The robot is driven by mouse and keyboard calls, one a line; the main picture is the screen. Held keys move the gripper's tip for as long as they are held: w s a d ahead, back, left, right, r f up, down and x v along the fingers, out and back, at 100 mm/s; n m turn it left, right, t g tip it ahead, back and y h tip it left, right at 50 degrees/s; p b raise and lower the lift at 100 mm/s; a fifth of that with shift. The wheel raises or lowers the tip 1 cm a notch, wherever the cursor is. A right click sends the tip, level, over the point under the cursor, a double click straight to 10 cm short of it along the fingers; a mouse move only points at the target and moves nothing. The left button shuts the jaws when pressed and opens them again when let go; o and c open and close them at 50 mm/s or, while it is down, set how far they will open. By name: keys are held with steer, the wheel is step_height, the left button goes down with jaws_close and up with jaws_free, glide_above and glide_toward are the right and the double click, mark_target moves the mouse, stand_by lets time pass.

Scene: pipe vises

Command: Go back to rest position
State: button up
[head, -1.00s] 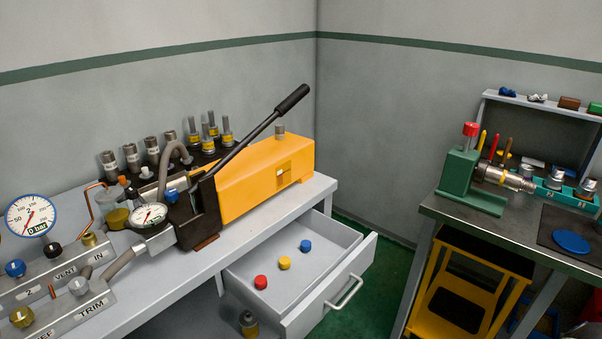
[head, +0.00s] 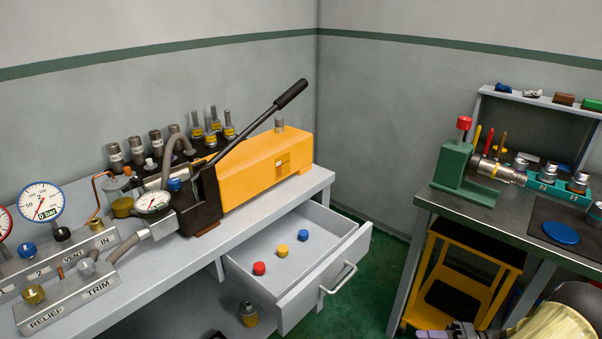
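My arm shows at the bottom right of the head view, as a pale yellowish rounded link with dark parts. At its left end a grey and purple piece, which looks like part of my gripper (head: 445,332), is cut off by the lower picture edge. Its fingertips are not clearly seen, so I cannot tell whether it is open or holds anything. It appears in front of the yellow step stool (head: 465,247) and to the right of the open drawer (head: 326,268).
The grey bench (head: 190,262) on the left bears a yellow pump (head: 265,165) with a black lever and gauges. Its drawer holds red, yellow and blue caps. The right bench (head: 490,220) bears a green vise (head: 455,172) and a blue disc (head: 561,232). Green floor shows between the benches.

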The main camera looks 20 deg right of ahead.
steer(key=w+a+r+n+g+h, duration=0.25)
steer(key=a+r+h, duration=0.2)
steer(key=a, duration=0.55)
steer(key=w+a+r+n+g+h, duration=0.2)
steer(key=w+a+r+h, duration=0.3)
steer(key=a, duration=0.5)
steer(key=w+a+r+n+g+h, duration=0.2)
steer(key=a+r+n+g+h, duration=0.15)
steer(key=a+h, duration=0.45)
step_height(320, 180, up, 20)
steer(key=a+m+t+y+p, duration=0.1)
steer(key=a+y+p, duration=0.1)
steer(key=p, duration=1.7)
steer(key=shift+w+a+r+p, duration=0.15)
steer(key=shift+w+a+p, duration=0.1)
steer(key=shift+p, duration=0.1)
